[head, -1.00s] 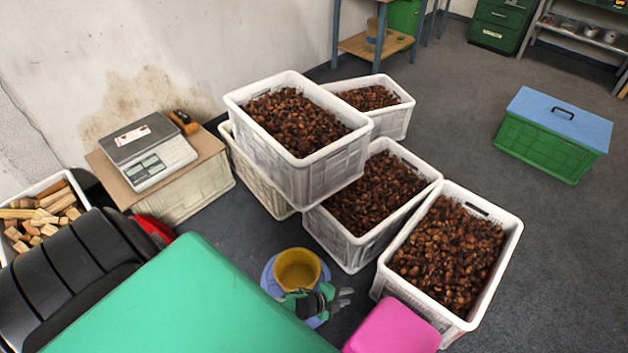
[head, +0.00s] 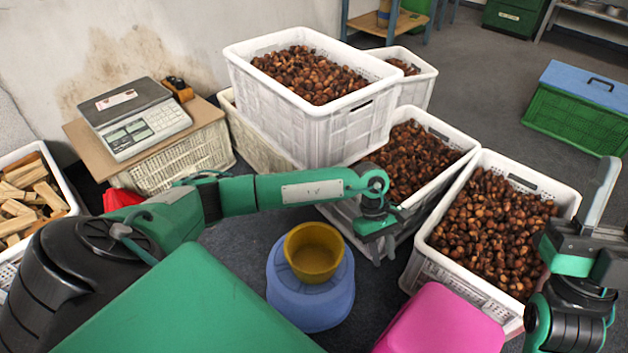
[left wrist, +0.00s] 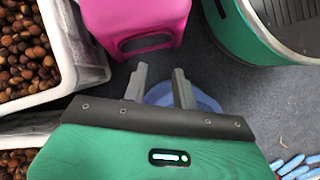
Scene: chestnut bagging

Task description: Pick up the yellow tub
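The yellow tub (head: 314,252) stands upright and looks empty on a round blue stool (head: 310,303) in the head view. My left gripper (head: 378,248) hangs at the end of my left arm, to the right of the tub and apart from it. In the left wrist view its two grey fingers (left wrist: 159,82) are spread with nothing between them. The blue stool (left wrist: 205,100) shows partly behind them; the tub is not visible there. My right gripper (head: 600,200) is at the right edge of the head view, partly cut off, with its opening unclear.
White crates of chestnuts (head: 425,255) stand close behind and right of the left gripper. A pink stool (head: 445,325) is in front. A scale (head: 135,118) sits on a crate at left, near a crate of wood blocks (head: 72,200). Bare floor lies left of the blue stool.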

